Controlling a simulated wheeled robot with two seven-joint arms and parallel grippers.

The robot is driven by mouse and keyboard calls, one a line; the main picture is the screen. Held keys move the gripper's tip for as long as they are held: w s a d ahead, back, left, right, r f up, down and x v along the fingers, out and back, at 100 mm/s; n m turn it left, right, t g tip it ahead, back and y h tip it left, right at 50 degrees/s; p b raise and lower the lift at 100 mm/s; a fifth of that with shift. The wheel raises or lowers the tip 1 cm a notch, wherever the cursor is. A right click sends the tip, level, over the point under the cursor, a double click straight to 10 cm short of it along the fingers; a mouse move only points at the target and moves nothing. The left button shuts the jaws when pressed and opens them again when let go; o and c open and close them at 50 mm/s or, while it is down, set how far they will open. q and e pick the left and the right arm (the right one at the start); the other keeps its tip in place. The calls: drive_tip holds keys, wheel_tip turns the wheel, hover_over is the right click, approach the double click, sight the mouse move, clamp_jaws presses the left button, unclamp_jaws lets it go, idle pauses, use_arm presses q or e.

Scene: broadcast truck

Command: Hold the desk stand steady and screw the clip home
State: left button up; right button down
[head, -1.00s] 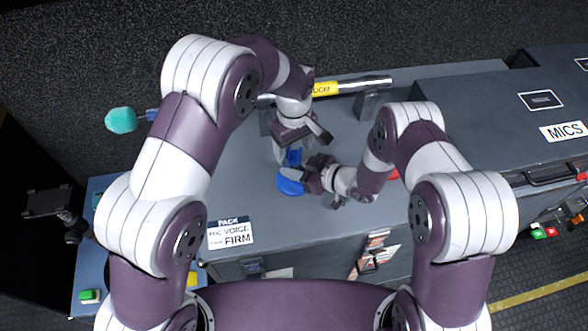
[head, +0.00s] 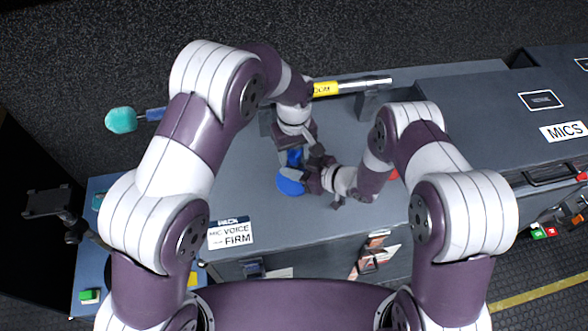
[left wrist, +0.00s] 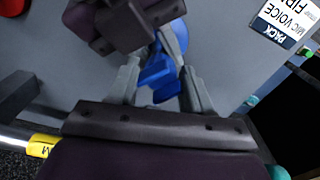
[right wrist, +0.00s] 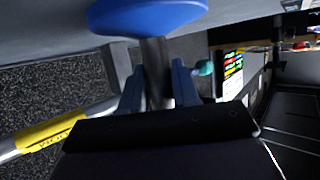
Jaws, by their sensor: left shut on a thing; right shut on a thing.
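The desk stand has a round blue base (head: 290,187) resting on the grey case top. Its grey metal stem (right wrist: 156,72) shows in the right wrist view, where the base (right wrist: 150,14) appears at the top. My right gripper (right wrist: 155,88) is shut on the stem, fingers on either side of it. The blue clip (left wrist: 157,74) is above the stand. My left gripper (left wrist: 160,88) comes from above and is shut on the clip; in the head view the clip (head: 294,157) is partly hidden by the gripper. The joint between clip and stem is hidden.
A metal tube with a yellow label (head: 325,89) lies on a support along the back. A printed card (head: 231,233) lies at the front left. A teal foam ball (head: 121,120) is at the far left. The MICS case (head: 562,131) stands at right. The case top between is clear.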

use_arm(q)
drive_tip(key=o, duration=1.2)
drive_tip(key=shift+c, duration=0.2)
drive_tip(key=shift+r, duration=2.3)
